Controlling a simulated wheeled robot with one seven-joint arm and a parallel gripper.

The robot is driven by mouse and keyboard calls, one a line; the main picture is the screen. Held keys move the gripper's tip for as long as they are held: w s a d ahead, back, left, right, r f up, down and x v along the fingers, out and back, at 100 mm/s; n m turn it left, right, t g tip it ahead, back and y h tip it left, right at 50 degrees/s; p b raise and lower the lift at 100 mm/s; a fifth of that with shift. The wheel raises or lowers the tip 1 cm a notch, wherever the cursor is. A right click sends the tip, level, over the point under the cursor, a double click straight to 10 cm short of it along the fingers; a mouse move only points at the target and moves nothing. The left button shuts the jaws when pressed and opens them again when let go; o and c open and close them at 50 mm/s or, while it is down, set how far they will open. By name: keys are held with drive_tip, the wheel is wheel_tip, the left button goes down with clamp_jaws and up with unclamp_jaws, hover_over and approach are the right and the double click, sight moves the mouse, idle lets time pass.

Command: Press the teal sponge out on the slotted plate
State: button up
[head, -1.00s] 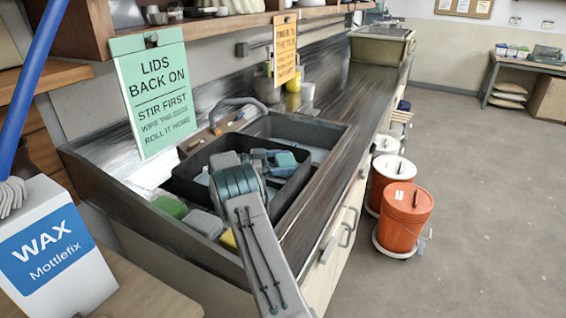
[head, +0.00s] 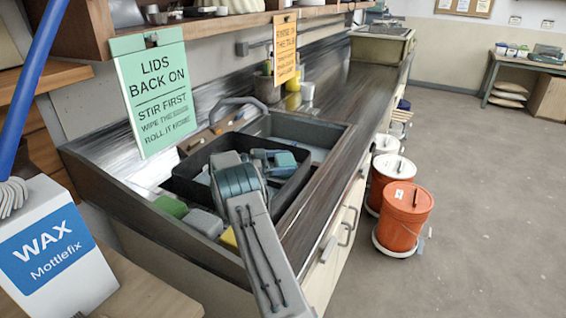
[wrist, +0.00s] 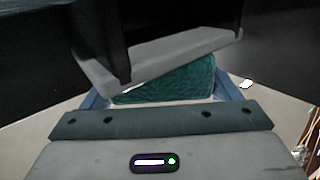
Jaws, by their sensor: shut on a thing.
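The teal sponge (wrist: 175,82) shows in the wrist view as a rough, dark teal block between the jaws. My gripper (wrist: 165,80) is shut on it, and a pale grey jaw bar covers its upper edge. In the head view my gripper (head: 282,162) is low over the black tub at the sink, partly hidden by my own arm. The sponge cannot be made out clearly there. I cannot pick out the slotted plate in either view, nor tell whether the sponge touches it.
The black tub (head: 182,180) stands by the grey sink basin (head: 325,135). A green block (head: 170,207), a grey block (head: 204,222) and a yellow block (head: 228,239) lie along its near side. An orange bucket (head: 404,220) stands on the floor. Open floor lies right.

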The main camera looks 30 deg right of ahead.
drive_tip(key=shift+f, duration=0.1)
drive_tip(key=shift+r+p, duration=2.25)
drive_tip(key=shift+r, duration=1.35)
